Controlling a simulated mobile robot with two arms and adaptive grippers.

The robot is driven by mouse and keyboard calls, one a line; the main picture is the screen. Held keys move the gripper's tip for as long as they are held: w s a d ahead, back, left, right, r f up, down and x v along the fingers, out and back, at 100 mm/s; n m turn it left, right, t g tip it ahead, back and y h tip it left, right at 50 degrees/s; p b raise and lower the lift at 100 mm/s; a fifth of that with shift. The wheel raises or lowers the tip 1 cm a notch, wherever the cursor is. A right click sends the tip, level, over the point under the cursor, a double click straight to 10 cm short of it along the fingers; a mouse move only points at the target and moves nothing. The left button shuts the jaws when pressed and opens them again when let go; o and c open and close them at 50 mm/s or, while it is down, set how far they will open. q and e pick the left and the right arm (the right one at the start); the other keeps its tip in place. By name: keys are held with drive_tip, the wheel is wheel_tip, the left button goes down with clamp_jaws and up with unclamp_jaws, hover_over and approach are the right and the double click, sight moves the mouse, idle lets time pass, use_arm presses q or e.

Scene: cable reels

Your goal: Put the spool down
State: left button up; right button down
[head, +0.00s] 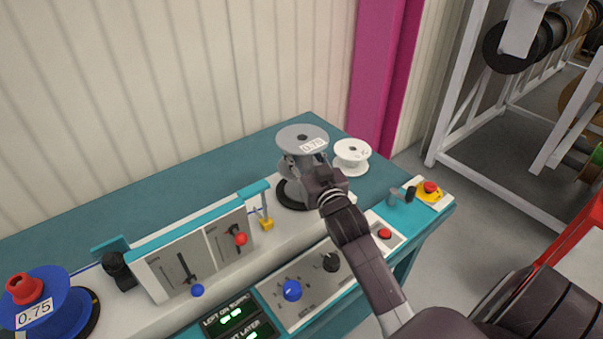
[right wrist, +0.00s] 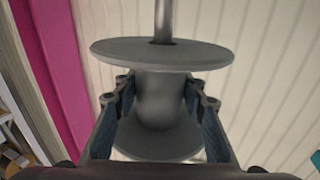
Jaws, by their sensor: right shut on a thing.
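The grey spool (head: 302,138), with a white label on its top flange, is upright over a black disc (head: 289,196) on the machine at the back right. My right gripper (head: 306,166) is shut around its core, with a finger on each side. In the right wrist view the grey spool (right wrist: 160,100) sits between the two fingers (right wrist: 160,108). A metal rod (right wrist: 163,20) meets the hole of one flange there. I cannot tell whether the spool rests on the disc, because the gripper hides its lower part. My left gripper is not in view.
A small white spool (head: 351,157) stands close to the right of the grey one. A blue spool (head: 45,300) is at the far left. Levers (head: 240,239) and knobs line the panel in front. The teal tabletop (head: 225,168) behind is clear. Reel racks (head: 470,100) stand right.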

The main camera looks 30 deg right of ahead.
sight(302, 170)
wheel_tip(302, 170, down, 3)
drive_tip(key=shift+r, duration=0.1)
drive_tip(key=shift+f, duration=0.25)
wheel_tip(302, 170, down, 2)
drive_tip(key=shift+f, duration=0.15)
drive_tip(key=shift+f+p, duration=0.3)
drive_tip(key=shift+f, duration=0.5)
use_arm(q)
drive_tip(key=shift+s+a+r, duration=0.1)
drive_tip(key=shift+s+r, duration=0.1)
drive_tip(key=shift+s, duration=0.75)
use_arm(e)
drive_tip(key=c, duration=1.7)
unclamp_jaws()
drive_tip(key=shift+f, duration=0.2)
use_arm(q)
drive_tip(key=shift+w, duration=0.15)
use_arm(e)
drive_tip(key=o, duration=0.5)
